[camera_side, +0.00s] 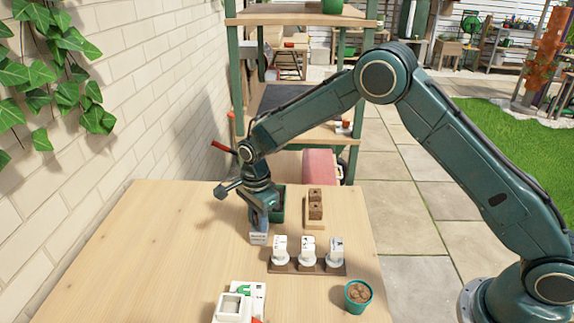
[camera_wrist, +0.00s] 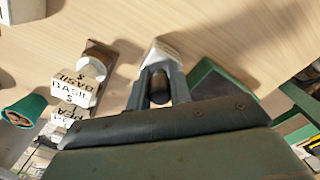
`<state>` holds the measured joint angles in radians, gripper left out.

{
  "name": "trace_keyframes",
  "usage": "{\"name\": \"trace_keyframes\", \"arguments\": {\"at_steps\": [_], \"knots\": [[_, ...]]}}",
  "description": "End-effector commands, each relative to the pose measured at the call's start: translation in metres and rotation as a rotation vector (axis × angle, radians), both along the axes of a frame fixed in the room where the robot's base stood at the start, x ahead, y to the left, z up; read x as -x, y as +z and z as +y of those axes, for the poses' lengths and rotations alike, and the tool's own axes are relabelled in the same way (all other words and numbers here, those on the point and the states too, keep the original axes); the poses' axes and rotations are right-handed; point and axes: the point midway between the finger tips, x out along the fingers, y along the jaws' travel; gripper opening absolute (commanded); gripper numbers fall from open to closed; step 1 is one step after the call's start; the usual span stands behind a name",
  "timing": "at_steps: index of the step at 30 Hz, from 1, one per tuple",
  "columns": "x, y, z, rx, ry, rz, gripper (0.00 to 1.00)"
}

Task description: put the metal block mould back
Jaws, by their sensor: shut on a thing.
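My gripper (camera_wrist: 161,92) is shut on the dark brown grip of the metal block mould (camera_wrist: 166,49), whose pale body shows beyond the fingertips in the wrist view. In the side view my gripper (camera_side: 260,217) points down, and the pale mould (camera_side: 258,239) with small dark markings is beneath it. The mould is near the table surface; I cannot tell whether it touches. A dark green tray (camera_side: 280,205) stands just behind and right of it. Two brown soil blocks (camera_side: 315,203) sit on a small wooden board (camera_side: 313,225) further right. My fingers hide part of the mould.
A dark wooden rack (camera_side: 307,268) with three white labelled pieces stands right of my gripper. A teal pot of brown balls (camera_side: 358,296) is near the front right edge. White items (camera_side: 240,303) lie at the front. The table's left side is clear.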

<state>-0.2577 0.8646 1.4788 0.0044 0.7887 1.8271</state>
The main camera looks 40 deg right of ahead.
Motion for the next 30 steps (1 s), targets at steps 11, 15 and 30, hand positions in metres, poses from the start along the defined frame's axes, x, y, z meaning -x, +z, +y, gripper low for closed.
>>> {"name": "trace_keyframes", "arguments": {"at_steps": [11, 15, 30], "knots": [[0.0, -0.002, 0.0, 0.0, 0.0, 0.001, 0.43], [0.0, -0.002, 0.0, 0.0, 0.0, 0.0, 0.43], [0.0, 0.042, 0.0, -0.001, 0.0, -0.003, 0.43]]}}
